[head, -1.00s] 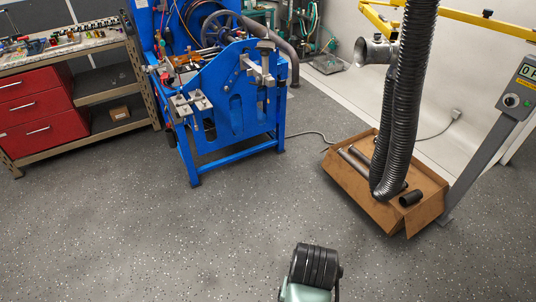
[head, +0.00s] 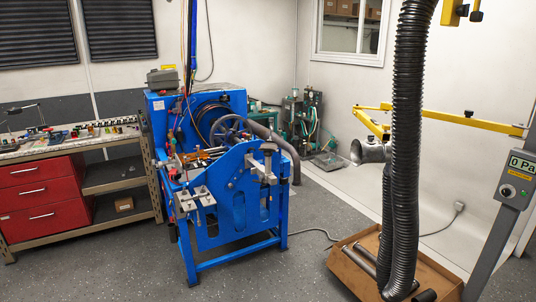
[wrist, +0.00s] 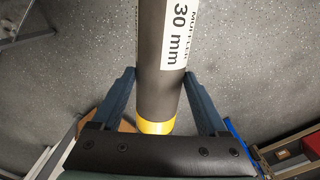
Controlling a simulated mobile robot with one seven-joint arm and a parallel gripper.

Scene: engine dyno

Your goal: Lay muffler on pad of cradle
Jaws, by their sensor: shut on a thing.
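The muffler (wrist: 161,100) is a dark grey cylinder with a white label reading "MUFFLER 30 mm" and a yellow band near its lower end. It fills the middle of the wrist view, and its far end runs out of the picture. My gripper (wrist: 160,76) is shut on it, with one blue finger on each side. The muffler is held above the floor. In the head view a blue stand (head: 225,225) carries grey block brackets (head: 196,199) on its left and a grey clamp-like bracket (head: 262,166) on its right. I cannot tell which part is the cradle's pad.
A cardboard box (head: 350,278) with pipes stands at the lower right, with a black hose (head: 404,150) hanging over it. A grey post with a display (head: 514,180) is at far right. A workbench with red drawers (head: 40,195) stands at left. Floor before the stand is clear.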

